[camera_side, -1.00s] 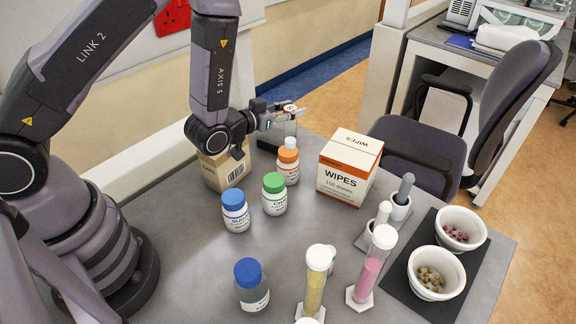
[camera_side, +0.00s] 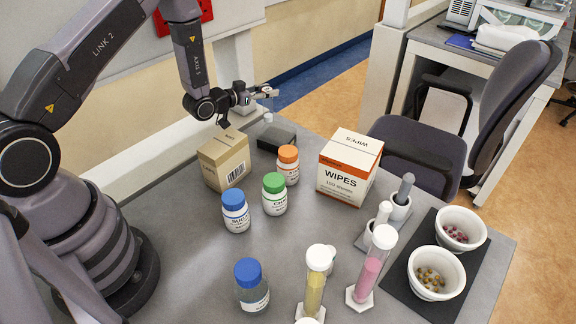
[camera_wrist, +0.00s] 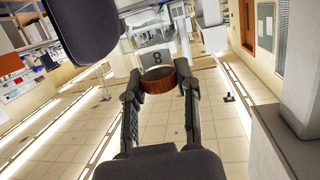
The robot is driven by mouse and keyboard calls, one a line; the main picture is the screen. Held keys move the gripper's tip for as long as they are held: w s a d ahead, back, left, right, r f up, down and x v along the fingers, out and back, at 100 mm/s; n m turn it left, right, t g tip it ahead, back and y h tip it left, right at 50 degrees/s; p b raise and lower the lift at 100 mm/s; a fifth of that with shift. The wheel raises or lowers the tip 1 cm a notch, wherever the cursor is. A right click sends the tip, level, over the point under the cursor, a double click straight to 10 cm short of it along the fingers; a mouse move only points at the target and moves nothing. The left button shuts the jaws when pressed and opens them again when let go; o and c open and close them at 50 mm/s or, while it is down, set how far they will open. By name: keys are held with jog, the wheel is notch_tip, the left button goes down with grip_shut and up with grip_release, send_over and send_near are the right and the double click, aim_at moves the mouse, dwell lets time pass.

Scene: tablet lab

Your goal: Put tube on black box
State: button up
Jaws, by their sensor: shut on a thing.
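My gripper (camera_side: 268,92) is raised over the far edge of the table and shut on the tube. In the wrist view the tube's round brown-red end (camera_wrist: 159,82), with a grey disc marked 8, sits between the two fingers. In the side view the tube (camera_side: 268,117) hangs below the fingers; its white lower end shows, and the rest is hard to make out. The black box (camera_side: 277,138) is low and flat, on the table behind the orange-capped bottle. The tube appears above the box's far side, apart from it; its exact depth is hard to tell.
A cardboard box (camera_side: 224,160) stands left of the black box and a wipes box (camera_side: 349,168) stands to its right. An orange-capped bottle (camera_side: 287,166), a green-capped bottle (camera_side: 274,195) and a blue-capped bottle (camera_side: 236,212) stand in front.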

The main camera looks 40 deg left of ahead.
jog(key=shift+f, duration=0.75)
jog(key=shift+f, duration=0.2)
jog(key=o, duration=0.8)
jog(key=shift+o, duration=0.2)
jog(key=shift+r, duration=0.1)
